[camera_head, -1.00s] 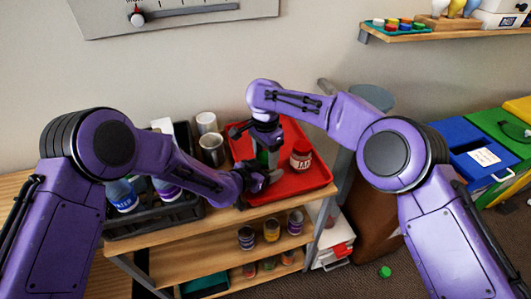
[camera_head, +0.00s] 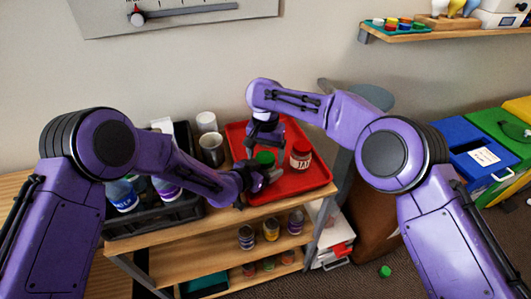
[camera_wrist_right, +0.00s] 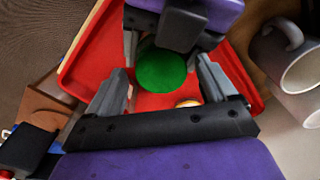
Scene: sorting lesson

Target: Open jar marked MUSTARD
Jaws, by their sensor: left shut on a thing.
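A jar with a green lid (camera_head: 265,158) stands on the red tray (camera_head: 318,180); its label is hidden, so I cannot read MUSTARD on it. My left gripper (camera_head: 266,176) is shut on this jar, low at its side. My right gripper (camera_head: 265,143) is just above the lid. In the right wrist view, the green lid (camera_wrist_right: 162,72) lies between and beyond the two spread fingers of the right gripper (camera_wrist_right: 162,86), which hold nothing. A jar with a red lid and a label reading JAM (camera_head: 301,154) stands to the right on the tray.
Several small jars (camera_head: 270,229) stand on the shelf below. A green object (camera_head: 385,271) lies on the floor. Blue and green bins stand at the right.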

